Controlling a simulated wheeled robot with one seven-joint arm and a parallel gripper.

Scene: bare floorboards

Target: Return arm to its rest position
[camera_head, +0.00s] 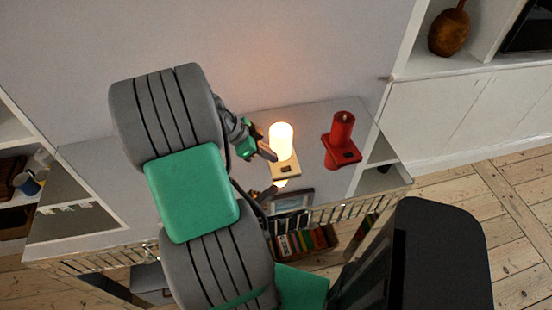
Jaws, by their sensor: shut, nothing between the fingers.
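My gripper (269,154) shows small beside my grey and green arm, just left of a lit candle-shaped lamp (281,140). Its fingers look closed and hold nothing that I can see. The fingertips are close to the lamp in the picture; I cannot tell whether they touch it. The arm is bent and reaches over the console table (110,215). My arm hides part of the table and the wall.
A red candle (342,130) stands on a red base on the table's right. Books (305,241) sit below the table. White cabinets (480,110) with a brown vase (449,32) are at right; shelves (15,130) are at left. Bare floorboards (500,200) show at right.

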